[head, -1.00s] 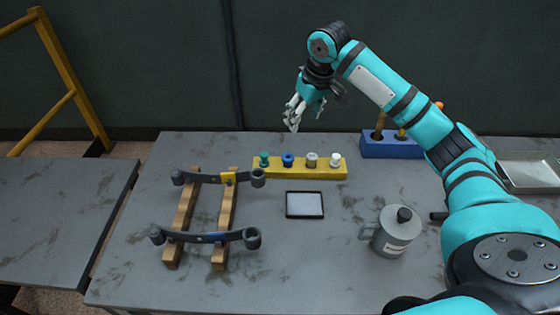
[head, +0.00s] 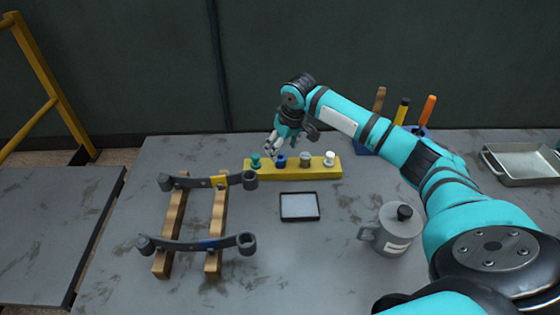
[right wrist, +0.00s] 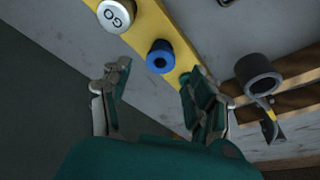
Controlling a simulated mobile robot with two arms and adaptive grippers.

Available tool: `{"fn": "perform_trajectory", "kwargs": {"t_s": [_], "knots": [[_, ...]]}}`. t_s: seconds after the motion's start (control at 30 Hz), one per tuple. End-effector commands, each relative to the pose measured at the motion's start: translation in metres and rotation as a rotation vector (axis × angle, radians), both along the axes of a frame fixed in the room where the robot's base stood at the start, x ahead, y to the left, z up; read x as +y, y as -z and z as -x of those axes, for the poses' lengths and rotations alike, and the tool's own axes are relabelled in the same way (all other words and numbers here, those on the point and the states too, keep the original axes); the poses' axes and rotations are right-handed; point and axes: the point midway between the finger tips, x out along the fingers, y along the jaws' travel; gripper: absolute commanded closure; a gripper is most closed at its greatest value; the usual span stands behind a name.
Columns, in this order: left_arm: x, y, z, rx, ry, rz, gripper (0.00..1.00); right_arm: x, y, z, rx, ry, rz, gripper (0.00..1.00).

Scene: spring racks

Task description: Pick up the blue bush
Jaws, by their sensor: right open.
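The blue bush (head: 281,161) stands on a yellow rack (head: 325,172), between a green bush (head: 255,161) and a grey bush (head: 306,159). My right gripper (head: 272,149) is open and hangs just above the blue bush, empty. In the right wrist view, the blue bush (right wrist: 160,57) shows as a blue ring beyond and between the two spread fingers of the right gripper (right wrist: 155,80). The fingers appear apart from it. My left gripper is not in view.
A white bush (head: 329,159) stands at the rack's right end. Two leaf springs (head: 200,244) lie on wooden bars at left. A dark-framed tray (head: 299,207), a grey can (head: 396,235), a blue tool holder and a metal tray (head: 525,165) are around it.

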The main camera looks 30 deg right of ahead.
Motion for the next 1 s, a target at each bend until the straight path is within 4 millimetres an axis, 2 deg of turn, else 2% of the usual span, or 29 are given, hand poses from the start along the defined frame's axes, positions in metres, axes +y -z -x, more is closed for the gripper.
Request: {"fn": "perform_trajectory", "kwargs": {"t_s": [0.17,0.5,0.77,1.0], "knots": [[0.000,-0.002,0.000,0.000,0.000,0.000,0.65,0.000,0.010,-0.002,0.002,0.000,0.001,0.40],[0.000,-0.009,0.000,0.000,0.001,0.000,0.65,0.001,0.053,-0.014,0.001,0.001,0.000,0.40],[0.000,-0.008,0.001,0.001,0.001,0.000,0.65,0.001,0.056,-0.015,-0.001,0.000,0.001,0.40],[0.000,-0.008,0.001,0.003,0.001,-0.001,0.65,0.001,0.056,-0.015,-0.001,0.000,0.001,0.70]]}}
